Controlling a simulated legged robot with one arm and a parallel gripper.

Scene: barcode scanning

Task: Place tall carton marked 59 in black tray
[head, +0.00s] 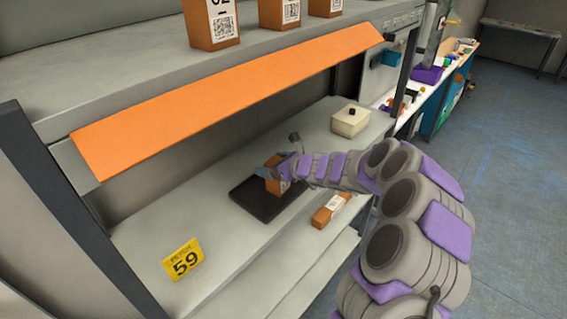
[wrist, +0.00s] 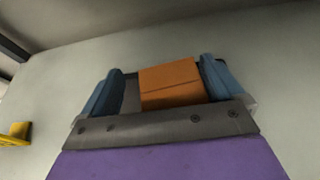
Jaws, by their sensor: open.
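The black tray (head: 252,203) lies flat on the middle shelf. An orange-brown carton (head: 284,187) with a white label stands at the tray's right part; its number cannot be read. My gripper (head: 272,172) is at this carton, with blue fingers around its upper part. In the wrist view the carton (wrist: 170,82) sits between the two open fingers (wrist: 160,88), with a gap at the left finger and little or none visible at the right.
Another orange carton (head: 330,210) with a label lies near the shelf's front edge, right of the tray. A cream box (head: 350,121) with a dark knob stands at the back right. Several cartons (head: 213,22) stand on the upper shelf, above an orange panel (head: 225,95).

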